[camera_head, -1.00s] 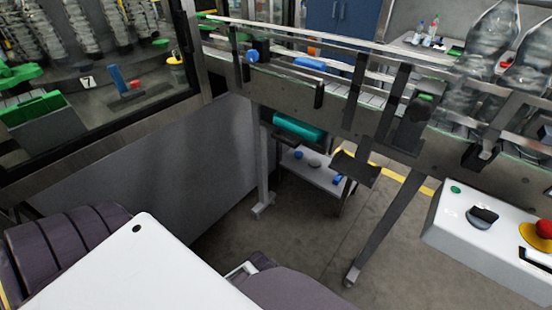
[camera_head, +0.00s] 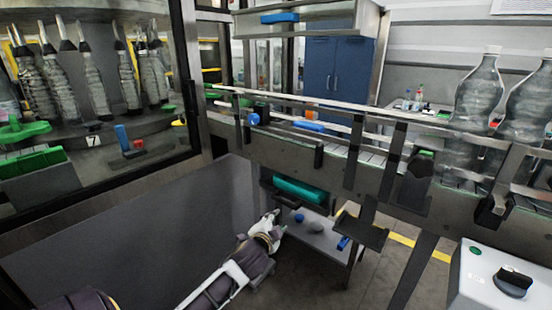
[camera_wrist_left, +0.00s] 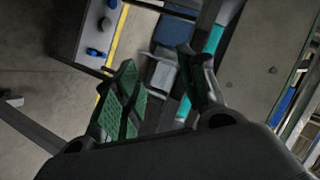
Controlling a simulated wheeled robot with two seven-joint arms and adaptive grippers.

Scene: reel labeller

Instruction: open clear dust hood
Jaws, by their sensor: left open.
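I cannot pick out the clear dust hood with certainty. A see-through, pale-framed box with a blue bar (camera_head: 280,17) on its front is at the top of the head view, above the conveyor, and may be it. Its top is cut off by the picture edge. My left gripper (camera_head: 273,216) is low in the head view, below the conveyor and well away from that box. In the left wrist view its two fingers (camera_wrist_left: 160,80) are spread with nothing held between them. My right gripper is in neither view.
The conveyor (camera_head: 330,155) with its rails crosses above my left gripper. A teal cylinder (camera_head: 300,190) hangs under it, near a low shelf (camera_head: 318,240). A glazed machine stands left, clear bottles (camera_head: 480,90) right, and a control box (camera_head: 500,285) at lower right.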

